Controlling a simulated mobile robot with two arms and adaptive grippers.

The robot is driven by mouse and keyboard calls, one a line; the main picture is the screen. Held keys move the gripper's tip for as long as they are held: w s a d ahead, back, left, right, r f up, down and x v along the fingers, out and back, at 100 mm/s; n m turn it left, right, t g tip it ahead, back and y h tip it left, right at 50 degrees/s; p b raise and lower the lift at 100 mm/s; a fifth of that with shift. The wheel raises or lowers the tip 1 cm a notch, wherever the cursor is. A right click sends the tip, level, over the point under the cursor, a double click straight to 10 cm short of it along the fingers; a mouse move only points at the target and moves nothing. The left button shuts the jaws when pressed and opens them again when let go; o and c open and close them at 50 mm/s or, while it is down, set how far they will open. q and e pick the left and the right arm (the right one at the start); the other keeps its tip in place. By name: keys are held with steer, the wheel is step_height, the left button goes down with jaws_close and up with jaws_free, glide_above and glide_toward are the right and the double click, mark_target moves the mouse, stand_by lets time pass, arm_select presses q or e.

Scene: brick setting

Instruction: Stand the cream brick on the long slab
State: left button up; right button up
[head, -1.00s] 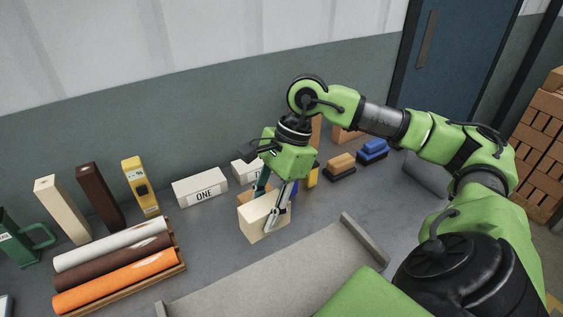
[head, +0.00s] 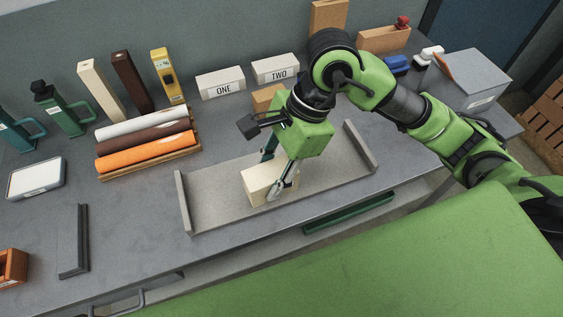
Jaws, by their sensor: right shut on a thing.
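The cream brick (head: 258,188) is in the jaws of my right gripper (head: 274,174), over the middle of the long slab. The right gripper points down and is shut on the brick, with fingers on its two sides. The brick's long side runs roughly level. The long grey slab (head: 215,208) has a raised lip at each short end and lies along the front of the bench. I cannot tell whether the brick's underside touches it. My left gripper is not in view.
White blocks marked ONE (head: 221,88) and TWO (head: 276,72) stand behind the slab. A rack of rolls (head: 148,150) is just left of it. Tall cream (head: 100,92) and brown (head: 130,84) blocks stand farther back. The slab is clear on both sides of the brick.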

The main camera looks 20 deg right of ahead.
steer(key=w, duration=0.1)
steer(key=w+d+f+p, duration=0.1)
steer(key=w, duration=0.1)
steer(key=w+d, duration=0.1)
steer(key=shift+w+f, duration=0.15)
steer(key=shift+f, duration=0.2)
steer(key=w+f, duration=0.1)
steer(key=f, duration=0.1)
steer(key=w+d+f+p, duration=0.1)
steer(key=w+f, duration=0.1)
steer(key=w+d+f, duration=0.1)
steer(key=w+f, duration=0.1)
steer(key=shift+d+f+p, duration=0.1)
steer(key=shift+f+p, duration=0.05)
steer(key=shift+p, duration=0.25)
step_height(320, 180, down, 3)
steer(key=shift+r+p, duration=0.1)
steer(key=shift+p, duration=0.75)
steer(key=shift+f, duration=0.4)
steer(key=o, duration=0.9)
steer(key=shift+d+b, duration=0.1)
steer(key=shift+b, duration=0.2)
steer(key=o, duration=0.4)
